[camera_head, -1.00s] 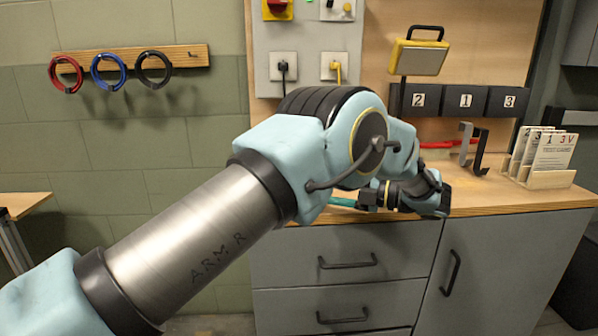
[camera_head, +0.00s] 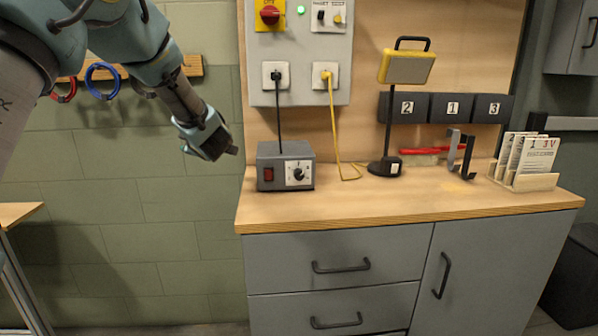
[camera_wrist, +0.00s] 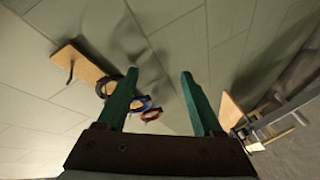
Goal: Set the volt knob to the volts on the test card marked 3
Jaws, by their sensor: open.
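The volt knob (camera_head: 298,174) is a small dark dial on a pale plate on the front of a grey power supply box (camera_head: 270,150), which stands at the left of the bench. Its exact setting is too small to read. The test cards (camera_head: 537,155) stand in a wooden holder at the bench's right end. The front card seems to read "1" and "3 V"; the cards behind are mostly covered, and I cannot make out the one marked 3. My gripper (camera_head: 222,152) is left of the box, in the air before the wall. In the wrist view my gripper (camera_wrist: 160,100) is open and empty.
A lamp (camera_head: 406,68) stands behind the bench's middle, with a yellow cable (camera_head: 335,130) beside it. Bins (camera_head: 452,107) marked 2, 1 and 3 hang behind. Dark hooks (camera_head: 467,160) stand near the cards. Coloured rings (camera_wrist: 140,104) hang on the left wall. The bench front is clear.

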